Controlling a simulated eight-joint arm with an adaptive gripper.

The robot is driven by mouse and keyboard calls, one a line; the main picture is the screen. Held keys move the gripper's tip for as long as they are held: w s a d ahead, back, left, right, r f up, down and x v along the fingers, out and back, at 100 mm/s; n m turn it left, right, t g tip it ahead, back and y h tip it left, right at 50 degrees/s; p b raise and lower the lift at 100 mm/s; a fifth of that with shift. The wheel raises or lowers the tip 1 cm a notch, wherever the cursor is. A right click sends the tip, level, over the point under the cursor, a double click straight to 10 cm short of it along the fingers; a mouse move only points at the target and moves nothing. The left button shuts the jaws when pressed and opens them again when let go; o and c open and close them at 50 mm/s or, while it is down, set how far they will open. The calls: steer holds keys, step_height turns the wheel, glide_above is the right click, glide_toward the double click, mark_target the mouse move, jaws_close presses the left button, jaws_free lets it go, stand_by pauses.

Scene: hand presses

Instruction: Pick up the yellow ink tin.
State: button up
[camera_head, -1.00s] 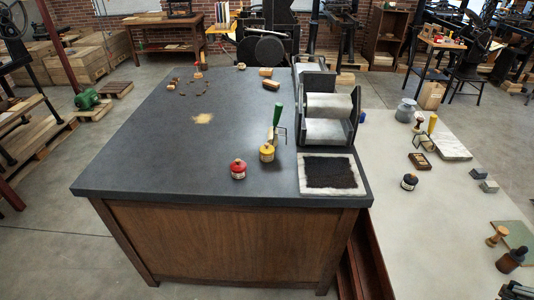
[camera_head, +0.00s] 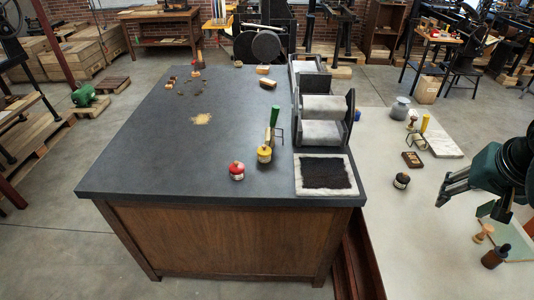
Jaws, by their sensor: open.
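The yellow ink tin (camera_head: 264,154) stands upright on the dark slab table, near its front edge. A red tin (camera_head: 237,171) stands to its left and a little nearer. My gripper (camera_head: 462,200) is at the right edge of the head view, over the pale table. It is open with nothing visible between its fingers, well apart from the yellow tin.
A press with rollers (camera_head: 325,120) and an inked pad on a white slab (camera_head: 297,175) are right of the tin. A black tin (camera_head: 401,181) and small tools are on the pale table (camera_head: 390,240). The slab's left half is mostly clear.

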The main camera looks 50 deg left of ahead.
steer(key=w+a+r+n+g+p, duration=0.1)
steer(key=w+a+p, duration=0.15)
steer(key=a, duration=0.55)
steer(key=w+a+r+p, duration=0.1)
steer(key=w+a, duration=0.3)
steer(key=a, duration=0.5)
steer(key=n+g+h+p, duration=0.2)
steer(key=n+g+p, duration=0.15)
steer(key=p, duration=0.65)
glide_toward(264, 146)
steer(key=shift+n, duration=0.35)
steer(key=f, duration=0.5)
steer(key=shift+w+d+f, duration=0.25)
steer(key=shift+f, duration=0.1)
steer(key=shift+s+a+f, duration=0.15)
steer(key=shift+s+a, duration=0.05)
steer(key=shift+f, duration=0.1)
steer(key=shift+f, duration=1.2)
steer(key=shift+f, duration=0.1)
